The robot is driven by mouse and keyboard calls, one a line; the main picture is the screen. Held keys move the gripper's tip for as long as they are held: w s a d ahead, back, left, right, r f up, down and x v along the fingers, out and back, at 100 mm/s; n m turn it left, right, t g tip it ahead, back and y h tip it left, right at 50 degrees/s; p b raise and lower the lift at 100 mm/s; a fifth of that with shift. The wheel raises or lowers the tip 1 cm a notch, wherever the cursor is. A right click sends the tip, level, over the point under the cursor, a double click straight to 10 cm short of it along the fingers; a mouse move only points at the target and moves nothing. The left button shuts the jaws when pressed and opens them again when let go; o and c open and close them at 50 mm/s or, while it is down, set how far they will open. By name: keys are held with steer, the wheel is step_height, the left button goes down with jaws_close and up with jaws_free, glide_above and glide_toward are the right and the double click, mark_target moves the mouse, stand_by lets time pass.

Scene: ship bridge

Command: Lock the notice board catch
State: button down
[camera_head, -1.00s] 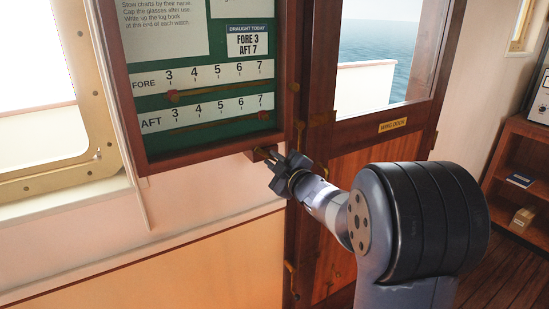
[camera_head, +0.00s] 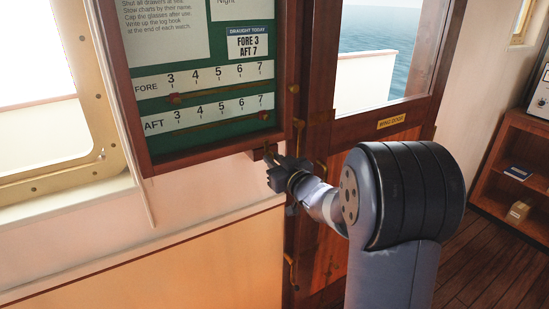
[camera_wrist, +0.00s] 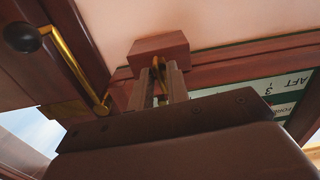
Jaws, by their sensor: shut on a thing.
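The notice board (camera_head: 160,165) is a dark wooden frame with a green panel on the wall. At its lower right edge is the catch, a small brass lever (camera_head: 268,153) beside a wooden block. In the wrist view the block (camera_wrist: 158,46) is close ahead, and the brass lever (camera_wrist: 158,66) shows between my two fingers. My gripper (camera_head: 278,166) is at the lower right corner of the board, shut on this lever. The fingers (camera_wrist: 160,82) hide much of the lever, so its exact angle is hard to tell.
The wooden door (camera_head: 322,170) with a brass "Wing Door" plate (camera_head: 391,121) stands just right of the board. A brass handle with a dark knob (camera_wrist: 22,37) is close to my gripper in the wrist view. A bookshelf (camera_head: 515,180) stands far right.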

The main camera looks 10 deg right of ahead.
steer(key=shift+m, duration=0.5)
steer(key=c, duration=1.6)
jaws_free()
steer(key=shift+s, duration=0.1)
steer(key=b+v, duration=0.2)
steer(key=v, duration=0.8)
steer(key=shift+s, duration=0.35)
steer(key=shift+w+d, duration=0.1)
steer(key=p+x, duration=0.2)
steer(key=x, duration=0.8)
steer(key=shift+w, duration=0.35)
